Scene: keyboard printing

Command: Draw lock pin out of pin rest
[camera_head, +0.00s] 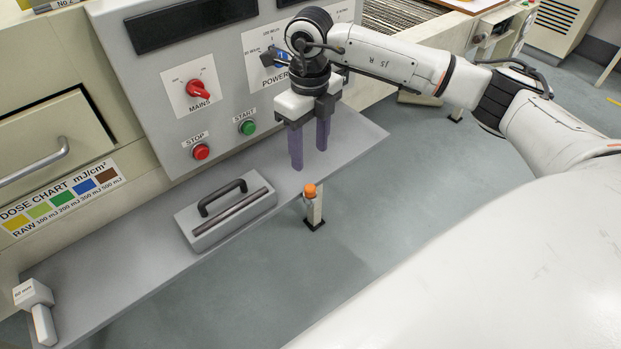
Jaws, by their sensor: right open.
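The lock pin shows as an orange knob (309,188) on top of the pin rest (314,211), a short pale upright post with a dark foot. The rest of the pin is hidden inside the post. My right gripper (309,158) points down with its two purple fingers apart and nothing between them. Its fingertips are above the orange knob in the picture and apart from it. My left gripper is not in view.
A grey shelf (130,268) runs below the control panel (232,112). A grey block with a black handle (222,198) lies on it, and a small white-grey tool (35,296) is at its left end. The panel has a red knob (198,89) and red and green buttons.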

